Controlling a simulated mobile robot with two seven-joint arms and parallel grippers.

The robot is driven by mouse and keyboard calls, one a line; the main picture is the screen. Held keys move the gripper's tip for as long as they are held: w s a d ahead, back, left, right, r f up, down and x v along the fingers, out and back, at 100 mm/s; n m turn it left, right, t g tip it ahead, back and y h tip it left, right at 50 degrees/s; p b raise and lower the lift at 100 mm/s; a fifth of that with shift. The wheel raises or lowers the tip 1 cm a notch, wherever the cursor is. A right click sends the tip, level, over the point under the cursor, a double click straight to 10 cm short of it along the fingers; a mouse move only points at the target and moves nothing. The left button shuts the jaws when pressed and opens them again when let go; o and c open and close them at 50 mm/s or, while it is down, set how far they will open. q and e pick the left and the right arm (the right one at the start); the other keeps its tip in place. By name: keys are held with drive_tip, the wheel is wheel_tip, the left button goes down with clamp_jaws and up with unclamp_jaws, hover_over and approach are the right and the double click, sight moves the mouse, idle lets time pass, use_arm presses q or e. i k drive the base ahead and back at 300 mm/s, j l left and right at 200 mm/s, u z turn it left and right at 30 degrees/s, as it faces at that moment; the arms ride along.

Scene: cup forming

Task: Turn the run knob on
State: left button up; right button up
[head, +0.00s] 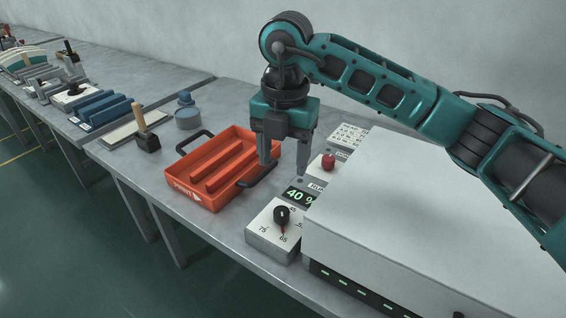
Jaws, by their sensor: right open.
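The light grey control box (262,236) stands on the bench beside a large white machine housing. A label that seems to read RUN (317,187) is on its top, partly cut off by the housing. I cannot make out the run knob clearly; my right gripper's finger covers part of the panel beside the label. A black dial knob (282,214) with a red pointer sits nearer, between marks 75 and 65. My right gripper (284,169) points down, open and empty, above the panel's far part and the tray's handle. My left gripper is out of view.
A red button (328,161) and a 40 % display (300,196) are on the panel. The white housing (430,210) fills the right. An orange tray (212,198) with black handles lies left of the panel.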

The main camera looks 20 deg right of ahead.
sight(328, 161)
drive_tip(key=k, duration=1)
